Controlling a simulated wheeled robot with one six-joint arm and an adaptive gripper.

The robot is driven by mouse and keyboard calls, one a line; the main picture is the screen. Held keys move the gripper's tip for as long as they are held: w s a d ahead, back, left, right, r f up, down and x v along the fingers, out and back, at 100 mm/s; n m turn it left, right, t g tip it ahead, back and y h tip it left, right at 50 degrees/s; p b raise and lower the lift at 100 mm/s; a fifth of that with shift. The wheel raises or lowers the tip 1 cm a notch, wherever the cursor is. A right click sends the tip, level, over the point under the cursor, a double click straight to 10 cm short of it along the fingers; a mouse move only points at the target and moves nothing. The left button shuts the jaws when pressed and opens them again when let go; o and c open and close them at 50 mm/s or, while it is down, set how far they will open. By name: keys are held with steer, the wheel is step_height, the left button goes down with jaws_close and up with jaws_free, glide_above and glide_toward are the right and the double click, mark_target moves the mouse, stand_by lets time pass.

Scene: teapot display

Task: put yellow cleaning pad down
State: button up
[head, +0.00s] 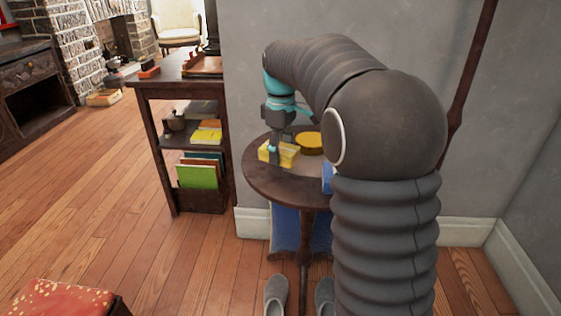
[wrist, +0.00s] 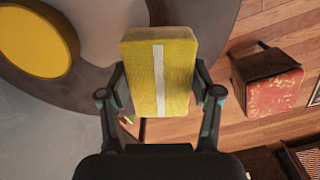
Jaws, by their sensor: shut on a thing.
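The yellow cleaning pad (wrist: 160,75) is a block with a white stripe down its middle, seen in the wrist view between my two fingers. My gripper (wrist: 160,92) is shut on it from both sides. In the head view, the pad (head: 288,152) is at the left part of the small round dark table (head: 262,187), with my gripper (head: 277,150) over it. I cannot tell whether the pad touches the tabletop or hangs just above it.
A round yellow thing (head: 309,142) lies on the table right of the pad. A blue thing (head: 327,178) shows partly behind my arm. A dark shelf (head: 178,141) with books stands to the left. Grey slippers (head: 276,294) lie on the floor below.

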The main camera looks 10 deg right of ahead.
mark_target(281, 173)
steer(key=shift+f+b, duration=0.35)
steer(key=shift+f, duration=1.7)
steer(key=shift+f, duration=0.25)
steer(key=o, duration=1)
step_height(281, 173, up, 11)
steer(key=shift+r+p, duration=0.2)
steer(key=shift+p, duration=0.8)
steer(key=shift+s+r, duration=0.1)
steer(key=shift+r, duration=0.5)
